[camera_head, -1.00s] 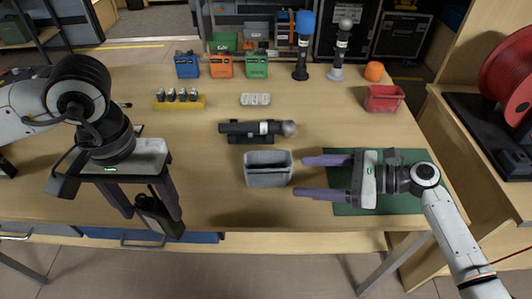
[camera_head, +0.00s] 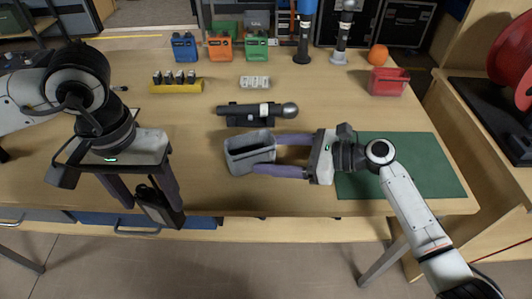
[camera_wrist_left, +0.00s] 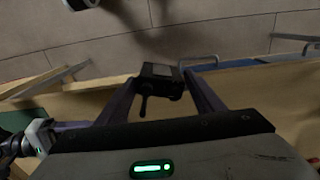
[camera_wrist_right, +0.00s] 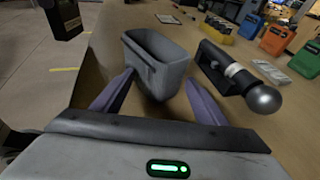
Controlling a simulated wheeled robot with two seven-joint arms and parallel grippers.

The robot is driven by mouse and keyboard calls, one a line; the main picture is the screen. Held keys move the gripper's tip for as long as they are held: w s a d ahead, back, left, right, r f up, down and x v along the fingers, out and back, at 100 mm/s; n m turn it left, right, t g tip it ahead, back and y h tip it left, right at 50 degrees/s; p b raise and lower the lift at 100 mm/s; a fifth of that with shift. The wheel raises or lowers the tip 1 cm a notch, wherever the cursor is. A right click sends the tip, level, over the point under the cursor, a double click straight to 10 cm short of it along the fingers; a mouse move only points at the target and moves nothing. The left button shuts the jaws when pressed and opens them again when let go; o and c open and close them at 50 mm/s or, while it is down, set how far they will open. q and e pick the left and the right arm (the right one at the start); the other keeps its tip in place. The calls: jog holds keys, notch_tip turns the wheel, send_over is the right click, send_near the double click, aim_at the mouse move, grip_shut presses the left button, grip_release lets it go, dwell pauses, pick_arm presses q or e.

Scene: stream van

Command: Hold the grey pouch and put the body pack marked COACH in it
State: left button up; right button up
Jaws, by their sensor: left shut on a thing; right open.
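The grey pouch (camera_head: 247,161) stands on the table, open at the top and turned at an angle. My right gripper (camera_head: 265,155) is open, with its fingers reaching to the pouch at table level. In the right wrist view the pouch (camera_wrist_right: 165,80) sits between the two fingertips (camera_wrist_right: 160,78); I cannot tell whether both touch it. My left gripper (camera_head: 154,206) is shut on a dark body pack (camera_head: 160,208), held near the table's front edge, left of the pouch. The pack also shows in the left wrist view (camera_wrist_left: 160,80); no marking on it is readable.
A dark microphone (camera_head: 240,110) lies in a cradle behind the pouch. Blue (camera_head: 184,46), orange (camera_head: 220,47) and green (camera_head: 256,47) packs stand at the back. A red bin (camera_head: 388,83) and green mat (camera_head: 400,165) are at right. Table between pack and pouch is clear.

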jog(key=shift+a+f, duration=0.1)
jog(key=shift+c, duration=0.3)
jog(key=c, duration=0.5)
pick_arm(q)
jog(key=w+d+r+n, duration=0.3)
jog(key=w+d+r, duration=0.3)
jog(key=w+d, duration=0.2)
jog(key=w+d+r+n, duration=0.3)
jog(key=w+d+r, duration=0.3)
jog(key=w+d, duration=0.25)
notch_tip(320, 180, down, 10)
jog(key=shift+w+f, duration=0.15)
jog(key=shift+w, duration=0.1)
